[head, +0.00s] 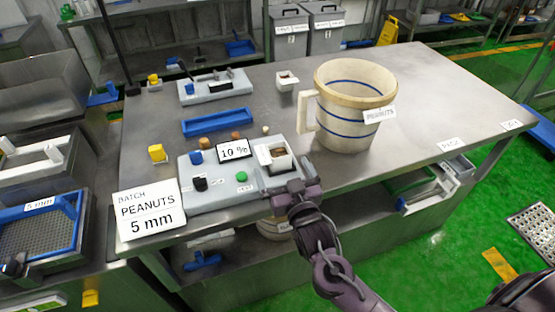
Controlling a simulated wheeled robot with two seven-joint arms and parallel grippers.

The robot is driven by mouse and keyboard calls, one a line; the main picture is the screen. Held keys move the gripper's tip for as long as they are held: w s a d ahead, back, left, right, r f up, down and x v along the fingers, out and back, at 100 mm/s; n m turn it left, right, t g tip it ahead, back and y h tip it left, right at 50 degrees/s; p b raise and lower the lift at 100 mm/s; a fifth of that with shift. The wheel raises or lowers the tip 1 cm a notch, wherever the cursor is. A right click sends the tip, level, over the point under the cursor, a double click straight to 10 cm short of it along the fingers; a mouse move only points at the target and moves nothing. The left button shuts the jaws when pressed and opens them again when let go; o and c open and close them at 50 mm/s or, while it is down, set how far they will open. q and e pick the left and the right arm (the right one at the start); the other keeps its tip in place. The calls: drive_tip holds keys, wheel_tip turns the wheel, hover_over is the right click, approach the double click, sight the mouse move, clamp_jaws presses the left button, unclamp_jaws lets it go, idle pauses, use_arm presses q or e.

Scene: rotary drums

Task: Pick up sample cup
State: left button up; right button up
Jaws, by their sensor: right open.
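A small white square cup (273,157) with brown contents sits in the right part of the grey control station on the steel table. A second small white cup (287,80) stands further back, left of the big mug-shaped container. I cannot tell from the picture which is the sample cup. My right gripper (296,186) is open at the front edge of the station, just in front of the nearer cup. Its fingers are small and partly hidden, and I see nothing held. My left gripper is not in view.
A large cream container (352,105) with blue bands and a handle stands behind and right of the gripper. The station (210,190) has buttons and a "10 %" display. A blue tray (217,122) lies behind it. The table's right side (440,105) is mostly clear.

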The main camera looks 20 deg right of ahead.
drive_tip(key=w, duration=0.2)
drive_tip(key=w+p, duration=0.1)
drive_tip(key=w, duration=0.1)
drive_tip(key=w+p, duration=0.1)
drive_tip(key=w, duration=0.1)
drive_tip(key=shift+w+a+r, duration=0.1)
drive_tip(key=shift+w+r, duration=0.1)
drive_tip(key=shift+r, duration=0.05)
drive_tip(key=shift+w+f, duration=0.15)
drive_tip(key=shift+w, duration=0.4)
drive_tip(key=c, duration=1.1)
drive_tip(key=shift+c, duration=0.2)
wheel_tip(320, 180, up, 19)
drive_tip(key=b, duration=0.2)
hover_over(277, 159)
drive_tip(key=s+d, duration=0.1)
drive_tip(key=s, duration=0.5)
wheel_tip(277, 159, down, 10)
drive_tip(key=s+d+f, duration=0.1)
drive_tip(key=s+f, duration=0.5)
drive_tip(key=s, duration=0.6)
drive_tip(key=shift+s, duration=0.25)
